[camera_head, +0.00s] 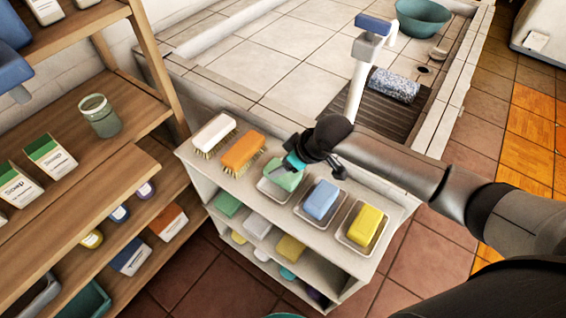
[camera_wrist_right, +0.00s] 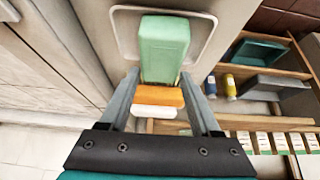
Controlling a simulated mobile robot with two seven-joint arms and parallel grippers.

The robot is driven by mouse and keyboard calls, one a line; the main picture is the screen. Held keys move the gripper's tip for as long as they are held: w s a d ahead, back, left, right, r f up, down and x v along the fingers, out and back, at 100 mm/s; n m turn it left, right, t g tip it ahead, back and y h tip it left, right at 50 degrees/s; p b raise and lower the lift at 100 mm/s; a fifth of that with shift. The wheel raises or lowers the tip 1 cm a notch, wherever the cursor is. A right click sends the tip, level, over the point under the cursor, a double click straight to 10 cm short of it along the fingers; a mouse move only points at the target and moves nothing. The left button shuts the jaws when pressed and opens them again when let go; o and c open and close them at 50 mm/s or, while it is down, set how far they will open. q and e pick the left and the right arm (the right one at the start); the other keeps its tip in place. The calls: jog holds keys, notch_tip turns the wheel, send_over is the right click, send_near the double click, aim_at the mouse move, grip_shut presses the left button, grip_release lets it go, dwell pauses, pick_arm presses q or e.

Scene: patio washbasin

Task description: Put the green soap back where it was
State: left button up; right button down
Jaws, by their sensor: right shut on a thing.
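The green soap (camera_head: 284,180) is at the leftmost white dish (camera_head: 267,194) on top of the low shelf unit. My right gripper (camera_head: 292,168) reaches in from the right and is shut on the soap. In the right wrist view, the soap (camera_wrist_right: 163,48) lies between my fingertips (camera_wrist_right: 160,74), over the dish, whose rim (camera_wrist_right: 122,48) shows on both sides. I cannot tell whether the soap touches the dish bottom. The blue soap (camera_head: 321,200) and yellow soap (camera_head: 365,225) sit in dishes to the right. My left gripper is not in view.
A white brush (camera_head: 214,132) and an orange brush (camera_head: 242,151) lie left of the dish. More soaps fill the shelf below. A wooden rack (camera_head: 140,120) stands left. Behind are a tap (camera_head: 362,75) and the tiled basin (camera_head: 290,50).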

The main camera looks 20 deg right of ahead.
jog(key=shift+c, duration=0.5)
grip_release()
jog(key=shift+f, duration=0.15)
jog(key=shift+r, duration=0.25)
jog(key=p+v, duration=0.3)
jog(key=v, duration=0.9)
